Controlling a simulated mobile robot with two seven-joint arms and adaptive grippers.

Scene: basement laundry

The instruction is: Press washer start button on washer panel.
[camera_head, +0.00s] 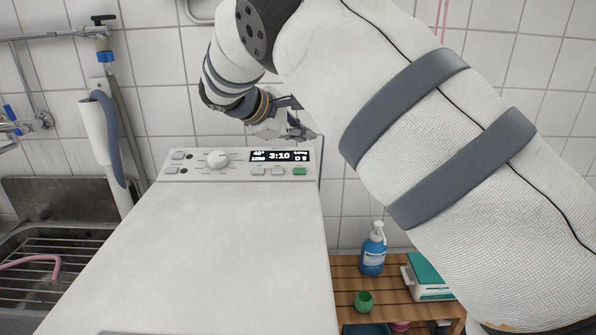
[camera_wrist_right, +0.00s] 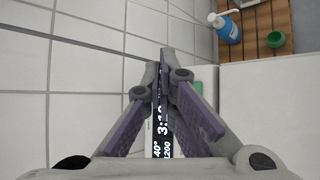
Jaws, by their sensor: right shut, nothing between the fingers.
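The white washer (camera_head: 215,240) stands in front of me with its control panel (camera_head: 188,163) along the back edge of the top. The panel has a round dial (camera_head: 217,159), a dark display (camera_head: 279,156) reading 3:10, and small buttons. A green button (camera_head: 300,171) sits below the display at its right end. It also shows in the wrist view as a green patch (camera_wrist_right: 198,89), partly hidden by a finger. My right gripper (camera_head: 298,131) is shut and empty, just above and behind the display. In the wrist view its fingertips (camera_wrist_right: 164,62) meet in front of the display. My left gripper is out of view.
A tiled wall (camera_head: 150,60) rises behind the panel. A sink with a rack (camera_head: 30,270) and taps is at the left. A wooden slatted shelf (camera_head: 350,265) at the right holds a blue pump bottle (camera_head: 373,255), a green cup (camera_head: 364,301) and a teal-and-white box (camera_head: 428,285).

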